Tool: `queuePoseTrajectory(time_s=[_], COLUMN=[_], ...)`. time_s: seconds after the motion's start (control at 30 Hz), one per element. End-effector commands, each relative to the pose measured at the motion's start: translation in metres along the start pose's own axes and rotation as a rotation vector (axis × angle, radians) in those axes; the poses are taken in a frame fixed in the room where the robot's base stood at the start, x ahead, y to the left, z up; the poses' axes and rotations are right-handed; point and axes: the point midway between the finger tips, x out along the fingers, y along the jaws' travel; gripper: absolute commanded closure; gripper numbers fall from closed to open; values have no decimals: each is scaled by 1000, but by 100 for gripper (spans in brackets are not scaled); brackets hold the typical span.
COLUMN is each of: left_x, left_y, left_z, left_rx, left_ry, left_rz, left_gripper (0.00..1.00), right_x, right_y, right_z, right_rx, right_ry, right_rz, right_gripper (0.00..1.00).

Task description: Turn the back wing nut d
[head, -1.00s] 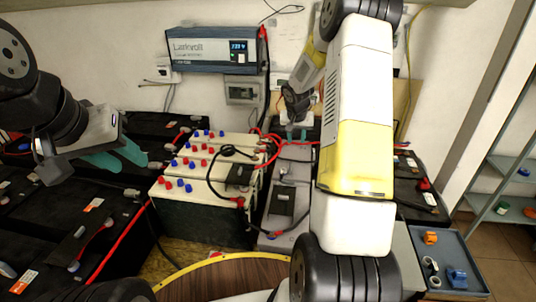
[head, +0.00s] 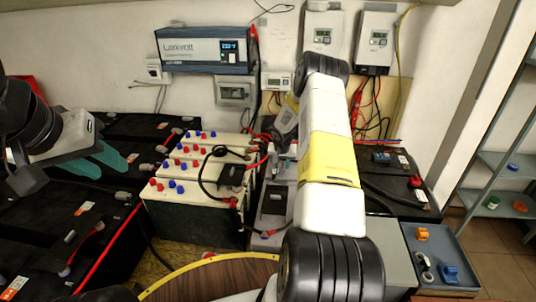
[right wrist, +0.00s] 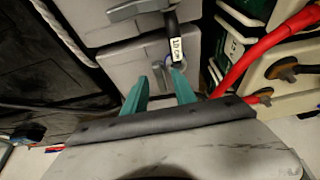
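In the right wrist view, a grey battery (right wrist: 115,65) carries a black cable with a white tag (right wrist: 176,48). A small metal piece, seemingly the back wing nut (right wrist: 158,72), shows at the cable's end, just beyond the fingertips. My right gripper (right wrist: 160,84) is open, its teal fingers apart with nothing gripped between them. In the head view the right gripper (head: 283,142) is low over the back of the grey battery (head: 263,223), partly hidden by my arm. My left gripper (head: 112,165) is open and empty above the black batteries at left.
Cream batteries (head: 190,215) with red and blue caps stand left of the grey one. A red cable (right wrist: 255,50) runs close to the right gripper's right finger. An inverter (head: 203,50) hangs on the wall behind. A tray (head: 450,245) with small parts stands at right.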

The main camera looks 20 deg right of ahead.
Motion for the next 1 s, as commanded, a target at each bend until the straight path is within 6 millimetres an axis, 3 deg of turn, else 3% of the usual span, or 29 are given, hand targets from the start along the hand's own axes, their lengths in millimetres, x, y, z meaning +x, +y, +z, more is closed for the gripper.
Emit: queuePoseTrajectory(time_s=[0.27, 0.47, 1.0], left_x=[0, 0, 0], left_y=[0, 0, 0], left_z=[0, 0, 0], left_rx=[0, 0, 0], left_ry=[0, 0, 0], left_rz=[0, 0, 0], left_gripper=[64, 64, 64], right_x=[3, 3, 2], right_y=[0, 0, 2], right_z=[0, 0, 0], right_rx=[0, 0, -74], right_ry=[-1, -1, -1], right_rz=[0, 0, -32], right_gripper=[67, 100, 100])
